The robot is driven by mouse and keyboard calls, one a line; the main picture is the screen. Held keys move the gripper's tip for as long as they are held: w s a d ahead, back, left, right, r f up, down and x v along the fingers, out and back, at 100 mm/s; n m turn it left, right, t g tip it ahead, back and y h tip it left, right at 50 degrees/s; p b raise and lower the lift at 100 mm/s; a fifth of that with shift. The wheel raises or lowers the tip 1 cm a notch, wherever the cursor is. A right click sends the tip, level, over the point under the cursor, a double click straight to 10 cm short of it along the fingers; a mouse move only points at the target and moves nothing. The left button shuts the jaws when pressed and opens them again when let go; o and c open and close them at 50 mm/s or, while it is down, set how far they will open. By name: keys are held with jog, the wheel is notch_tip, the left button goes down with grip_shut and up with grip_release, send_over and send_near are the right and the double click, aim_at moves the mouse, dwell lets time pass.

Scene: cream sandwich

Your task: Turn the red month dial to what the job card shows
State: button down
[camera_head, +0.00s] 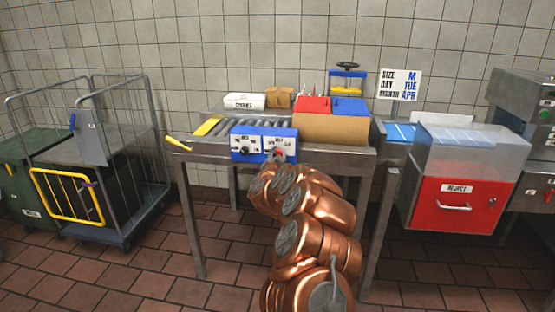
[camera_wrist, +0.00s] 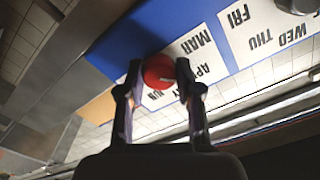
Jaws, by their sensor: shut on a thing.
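The job card (camera_head: 400,84) reads size M, day TUE, month APR. The red month dial (camera_wrist: 158,72) is a round red knob with a short white mark, on the blue control panel (camera_wrist: 150,30). In the wrist view the panel appears upside down, with MAR, part of APR and JUN printed around the dial. The white mark lies towards the right; I cannot tell exactly which month it meets. My gripper (camera_wrist: 157,82) has one finger on each side of the dial and is shut on it. In the head view my copper arm reaches the panel (camera_head: 248,143) and partly covers its right side.
The panel sits at the front of a steel table with a roller conveyor (camera_head: 258,125). A red bin (camera_head: 312,104) and a blue bin (camera_head: 350,105) stand behind it. A red reject box (camera_head: 454,205) is right; a wire cart (camera_head: 95,200) is left.

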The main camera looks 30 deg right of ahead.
dwell(0.3)
jog(key=c, duration=0.8)
grip_release()
jog(key=shift+o, duration=0.2)
jog(key=v, duration=1.2)
jog(key=shift+w, duration=0.1)
